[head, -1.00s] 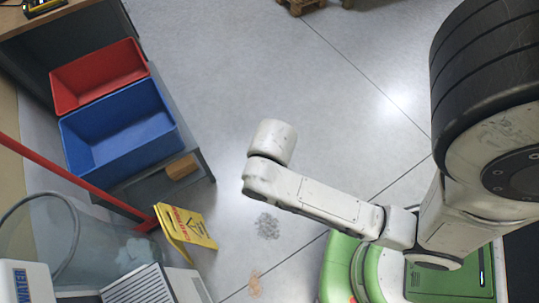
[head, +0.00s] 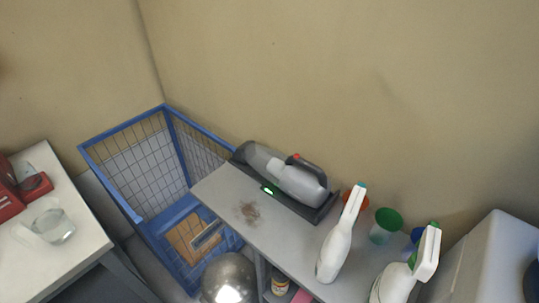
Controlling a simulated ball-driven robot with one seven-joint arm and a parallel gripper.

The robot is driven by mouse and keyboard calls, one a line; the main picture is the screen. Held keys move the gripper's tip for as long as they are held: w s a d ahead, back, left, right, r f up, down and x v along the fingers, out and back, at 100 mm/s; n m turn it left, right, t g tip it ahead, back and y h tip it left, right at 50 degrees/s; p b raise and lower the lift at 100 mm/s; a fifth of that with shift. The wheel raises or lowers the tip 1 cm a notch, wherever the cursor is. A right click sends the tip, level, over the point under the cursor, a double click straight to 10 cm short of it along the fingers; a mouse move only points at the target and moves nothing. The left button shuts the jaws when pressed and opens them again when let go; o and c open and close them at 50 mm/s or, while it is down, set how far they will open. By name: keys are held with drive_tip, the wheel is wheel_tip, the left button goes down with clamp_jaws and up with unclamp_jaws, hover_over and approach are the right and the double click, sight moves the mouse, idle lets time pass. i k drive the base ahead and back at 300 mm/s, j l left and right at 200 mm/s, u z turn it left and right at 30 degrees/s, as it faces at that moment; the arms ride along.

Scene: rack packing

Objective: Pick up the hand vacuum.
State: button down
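The hand vacuum (head: 290,179) is grey and black with a red button. It lies in a dark charging base (head: 312,212) with a green light, on the grey top of a shelf unit (head: 227,187) against the wall. My gripper is not in the head view, and no part of my arm shows beside the vacuum. The vacuum's top and front side are in plain view.
White spray bottles (head: 336,248) stand right of the vacuum, with a green cup (head: 385,226) behind them. A blue wire cage cart (head: 135,212) stands left of the shelf. A glass (head: 54,226) stands on a white table (head: 85,240). A shiny metal ball (head: 229,279) is below.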

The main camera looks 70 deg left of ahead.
sight(304, 182)
drive_tip(key=j+u, duration=0.1)
drive_tip(key=u, duration=1.45)
drive_tip(key=j+z, duration=0.1)
drive_tip(key=i+j, duration=0.05)
drive_tip(key=j, duration=0.05)
